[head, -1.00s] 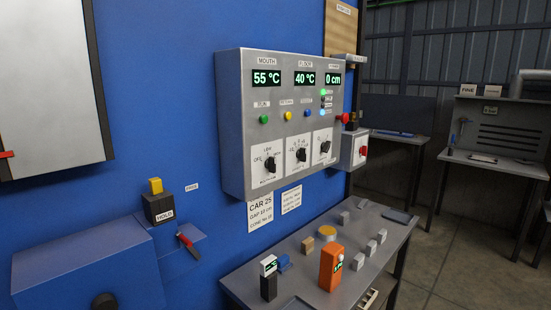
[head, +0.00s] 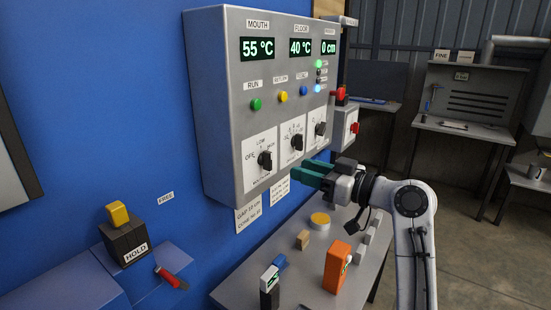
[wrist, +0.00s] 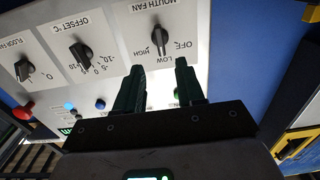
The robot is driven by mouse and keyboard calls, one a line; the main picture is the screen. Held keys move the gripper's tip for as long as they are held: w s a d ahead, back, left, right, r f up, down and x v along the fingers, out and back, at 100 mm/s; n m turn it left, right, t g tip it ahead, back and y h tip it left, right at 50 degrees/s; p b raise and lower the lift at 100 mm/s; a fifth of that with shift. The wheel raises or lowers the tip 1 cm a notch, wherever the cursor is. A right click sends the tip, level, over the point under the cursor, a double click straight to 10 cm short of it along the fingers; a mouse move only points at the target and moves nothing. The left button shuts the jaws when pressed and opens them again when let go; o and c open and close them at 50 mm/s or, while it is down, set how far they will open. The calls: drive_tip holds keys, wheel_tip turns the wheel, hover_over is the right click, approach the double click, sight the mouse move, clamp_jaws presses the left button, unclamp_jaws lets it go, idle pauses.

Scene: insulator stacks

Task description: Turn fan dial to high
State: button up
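The mouth fan dial, a black knob on a white plate (head: 265,160), is the leftmost of three dials on the grey control box. Its plate is marked OFF, LOW and HIGH. In the wrist view, which is upside down, the dial (wrist: 165,40) lies just beyond my fingertips. I cannot tell clearly which mark the knob points at. My gripper (head: 308,175) is in front of the box, below and right of the fan dial in the head view. In the wrist view its two dark green fingers (wrist: 158,75) are apart, with nothing between them.
The offset dial (head: 297,143) and floor fan dial (head: 320,129) sit close beside the fan dial. RUN (head: 256,104), yellow (head: 283,97) and blue (head: 304,91) buttons are above. A grey table below holds an orange device (head: 337,266) and small blocks.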

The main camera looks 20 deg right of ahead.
sight(271, 160)
drive_tip(key=p+x, duration=0.1)
drive_tip(key=x, duration=0.7)
drive_tip(key=shift+a+p, duration=0.1)
drive_tip(key=shift+p, duration=0.25)
drive_tip(key=shift+c, duration=0.4)
clamp_jaws()
